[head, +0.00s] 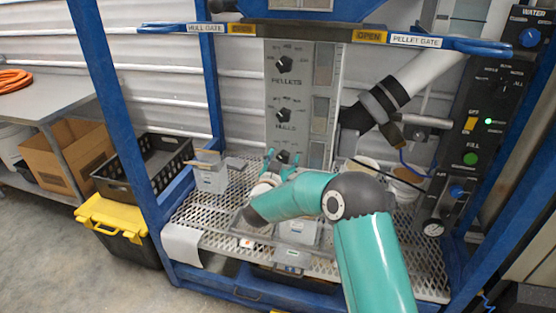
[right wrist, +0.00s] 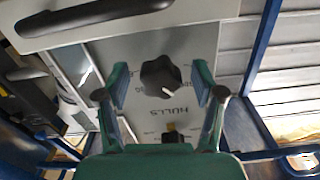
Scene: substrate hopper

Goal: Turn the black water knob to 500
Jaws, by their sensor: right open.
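The black water knob (head: 283,157) is the lowest of three black knobs on the grey panel (head: 302,150). In the right wrist view, which is turned upside down, the knob (right wrist: 161,77) sits between my open fingers, with gaps on both sides. My right gripper (head: 279,165) is open in front of the panel, its teal fingers pointing at the knob; it also shows in the right wrist view (right wrist: 160,105). The knob's scale and setting are too small or hidden to read. My left gripper is not in view.
The hulls knob (head: 283,115) and pellets knob (head: 284,65) are above. A blue rail (head: 200,27) crosses over the panel. A grey container (head: 210,177) stands on the perforated shelf (head: 215,235) at left. A dark control box (head: 490,110) is at right.

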